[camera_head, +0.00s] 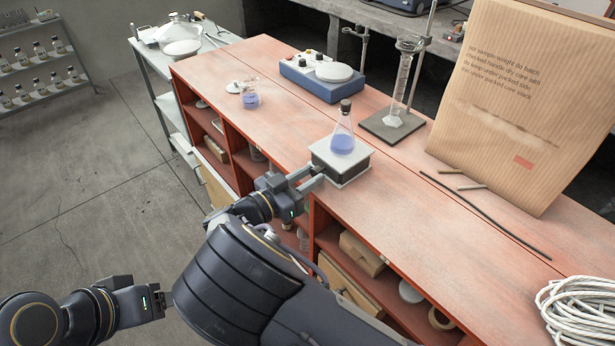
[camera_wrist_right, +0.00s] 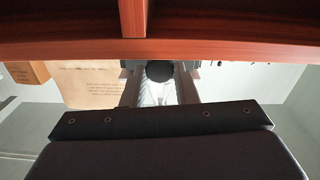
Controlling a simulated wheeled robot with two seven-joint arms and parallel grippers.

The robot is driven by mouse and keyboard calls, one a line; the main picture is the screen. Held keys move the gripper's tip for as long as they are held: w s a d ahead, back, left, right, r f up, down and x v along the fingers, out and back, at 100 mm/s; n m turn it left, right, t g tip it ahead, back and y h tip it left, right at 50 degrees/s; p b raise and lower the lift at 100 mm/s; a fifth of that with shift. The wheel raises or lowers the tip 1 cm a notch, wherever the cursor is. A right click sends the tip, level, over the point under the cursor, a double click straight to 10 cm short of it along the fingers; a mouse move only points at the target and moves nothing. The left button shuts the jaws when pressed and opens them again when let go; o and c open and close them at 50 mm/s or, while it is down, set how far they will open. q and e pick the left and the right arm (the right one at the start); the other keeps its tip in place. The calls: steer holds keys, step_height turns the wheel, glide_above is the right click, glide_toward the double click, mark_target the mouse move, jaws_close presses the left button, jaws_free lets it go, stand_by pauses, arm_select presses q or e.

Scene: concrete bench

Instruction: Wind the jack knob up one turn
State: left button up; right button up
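The lab jack (camera_head: 341,164) is a small grey box-like stand with a light top, near the front edge of the red bench. A stoppered flask of blue liquid (camera_head: 343,142) stands upright on it. My right gripper (camera_head: 309,180) reaches to the jack's front side. In the right wrist view the round black knob (camera_wrist_right: 159,71) lies between the tips of the right gripper's two fingers (camera_wrist_right: 160,88). I cannot tell whether the fingers press on it. The knob is hidden in the head view. My left gripper (camera_head: 157,301) is low at the left, away from the bench; its fingers are unclear.
A small beaker (camera_head: 250,96) is further left. Coiled rope (camera_head: 578,310) lies at the right. Bench around the jack is clear.

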steer(key=c, duration=0.4)
steer(key=shift+o, duration=0.2)
steer(key=m+b, duration=0.1)
steer(key=m, duration=0.1)
steer(key=m+b, duration=0.1)
steer(key=b, duration=0.1)
steer(key=shift+f+m, duration=0.35)
steer(key=shift+m, duration=0.05)
steer(key=shift+m+b, duration=0.5)
steer(key=shift+b, duration=0.05)
steer(key=shift+r+m, duration=0.25)
steer(key=shift+m, duration=0.25)
steer(key=o, duration=1)
steer(key=shift+s, duration=0.1)
steer(key=v, duration=0.7)
steer(key=shift+s+a, duration=0.2)
steer(key=shift+a, duration=0.1)
